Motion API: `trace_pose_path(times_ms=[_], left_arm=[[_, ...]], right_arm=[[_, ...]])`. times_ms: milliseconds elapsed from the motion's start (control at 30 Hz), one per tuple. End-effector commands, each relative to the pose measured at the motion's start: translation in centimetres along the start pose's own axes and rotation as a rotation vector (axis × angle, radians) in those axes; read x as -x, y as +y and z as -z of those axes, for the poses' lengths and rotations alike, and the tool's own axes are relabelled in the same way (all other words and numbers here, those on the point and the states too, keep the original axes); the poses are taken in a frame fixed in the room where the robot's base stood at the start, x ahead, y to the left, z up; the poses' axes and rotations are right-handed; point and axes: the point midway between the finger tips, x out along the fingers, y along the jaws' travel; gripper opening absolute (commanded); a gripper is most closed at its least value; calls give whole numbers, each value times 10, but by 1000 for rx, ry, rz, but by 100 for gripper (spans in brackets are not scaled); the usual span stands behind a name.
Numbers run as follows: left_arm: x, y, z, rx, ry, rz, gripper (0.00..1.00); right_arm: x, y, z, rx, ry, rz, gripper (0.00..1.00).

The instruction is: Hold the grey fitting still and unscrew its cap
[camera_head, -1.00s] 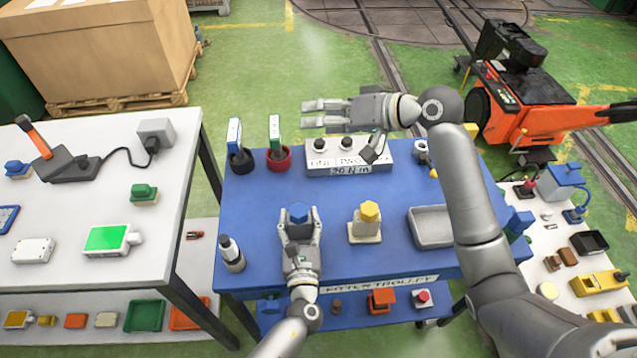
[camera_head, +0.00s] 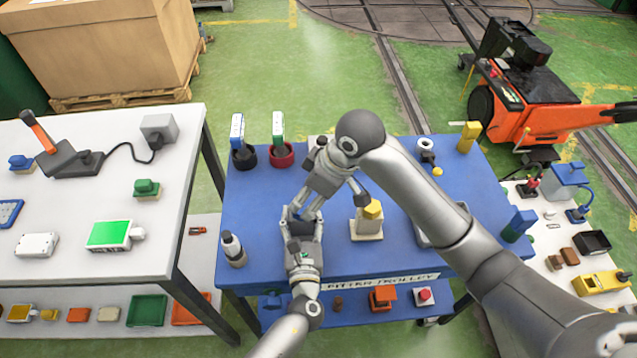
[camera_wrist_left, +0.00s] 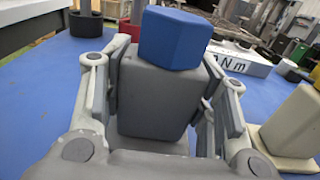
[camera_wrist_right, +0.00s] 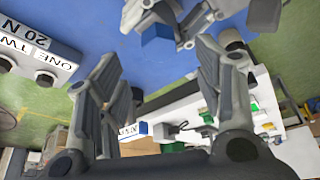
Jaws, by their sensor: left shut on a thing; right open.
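The grey fitting (camera_wrist_left: 150,100) is a blocky grey body with a blue faceted cap (camera_wrist_left: 172,38) on top. My left gripper (camera_wrist_left: 155,108) is shut on the body from both sides, and the fitting stands upright. My right gripper (camera_head: 303,208) is open and points down towards the fitting from behind. In the right wrist view the cap (camera_wrist_right: 157,35) shows ahead, between the open fingers of my right gripper (camera_wrist_right: 158,65); contact is not visible.
A pale fitting with a yellow cap (camera_head: 366,228) stands right of my grippers on the blue trolley (camera_head: 255,200). A dark-topped bottle (camera_head: 232,250) stands at left. Two holders, black (camera_head: 243,158) and red (camera_head: 281,155), are at the back. The labelled box (camera_wrist_right: 35,55) is mostly hidden in the head view.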

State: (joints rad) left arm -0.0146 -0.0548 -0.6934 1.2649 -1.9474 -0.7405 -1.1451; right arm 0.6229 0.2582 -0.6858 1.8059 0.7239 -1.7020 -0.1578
Motion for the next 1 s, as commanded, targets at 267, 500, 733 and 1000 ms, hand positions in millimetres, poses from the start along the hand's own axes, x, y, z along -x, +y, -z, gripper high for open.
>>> trace_pose_path(times_ms=[267,500,733,1000], left_arm=[[0,0,0,0,0,0,10],[0,0,0,0,0,0,10],[0,0,0,1,0,0,10],[0,0,0,1,0,0,10]], right_arm=[[-46,0,0,-2,-1,2,61],[-61,0,0,-1,2,1,61],[-62,0,0,-1,1,0,61],[-62,0,0,-2,1,0,30]])
